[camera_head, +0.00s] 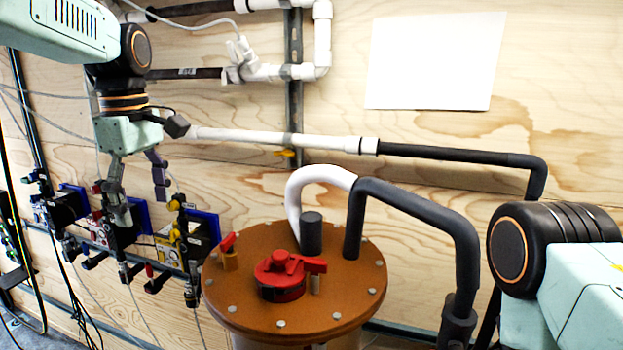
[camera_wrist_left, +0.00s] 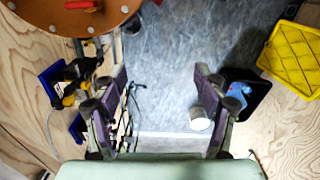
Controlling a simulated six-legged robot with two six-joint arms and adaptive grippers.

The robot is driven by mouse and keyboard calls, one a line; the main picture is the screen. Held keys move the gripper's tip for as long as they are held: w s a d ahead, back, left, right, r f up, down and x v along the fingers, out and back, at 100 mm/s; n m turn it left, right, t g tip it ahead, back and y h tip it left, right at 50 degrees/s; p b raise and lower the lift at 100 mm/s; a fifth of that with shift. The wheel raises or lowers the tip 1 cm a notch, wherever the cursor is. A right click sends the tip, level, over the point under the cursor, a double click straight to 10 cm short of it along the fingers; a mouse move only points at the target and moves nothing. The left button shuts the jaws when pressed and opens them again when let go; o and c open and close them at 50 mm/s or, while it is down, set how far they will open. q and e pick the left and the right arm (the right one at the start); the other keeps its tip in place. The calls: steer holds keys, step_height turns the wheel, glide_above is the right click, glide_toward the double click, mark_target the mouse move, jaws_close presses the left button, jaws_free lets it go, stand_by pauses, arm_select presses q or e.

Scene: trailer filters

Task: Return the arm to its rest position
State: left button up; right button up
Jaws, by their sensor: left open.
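My left gripper (camera_head: 140,200) hangs from the left arm at the left of the head view, pointing down in front of the wall-mounted valve assemblies. In the left wrist view my left gripper (camera_wrist_left: 160,80) has its two fingers wide apart with nothing between them. Grey floor shows beyond the fingers. My left arm (camera_head: 50,28) comes in from the upper left. My right arm (camera_head: 580,280) shows at the right edge of the head view, but its gripper is out of view.
A round brown tank lid (camera_head: 335,302) with red valve handles (camera_head: 285,270) stands at lower centre. Valve assemblies (camera_head: 190,240) line the wall close to the gripper. A white and black pipe (camera_head: 320,142) runs along the plywood wall. A yellow crate (camera_wrist_left: 293,58) shows at the wrist view's right.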

arm_select(q)
step_height(320, 180, down, 18)
steer(key=d+m, duration=0.1)
steer(key=m, duration=0.3)
steer(key=s+d+f+m, duration=0.1)
steer(key=s+f+m, duration=0.1)
steer(key=s+f, duration=0.5)
steer(key=s+f+m, duration=0.2)
steer(key=s+f, duration=0.1)
steer(key=f, duration=0.8)
steer(key=s+d+f+m, duration=0.1)
steer(key=s+f+m, duration=0.35)
steer(key=s, duration=0.85)
steer(key=s+f+m, duration=0.3)
steer(key=s+f, duration=0.2)
steer(key=s, duration=0.9)
step_height(320, 180, down, 25)
steer(key=w+b, duration=0.1)
steer(key=b, duration=2.4)
steer(key=shift+w+f, duration=0.2)
steer(key=shift+w, duration=0.05)
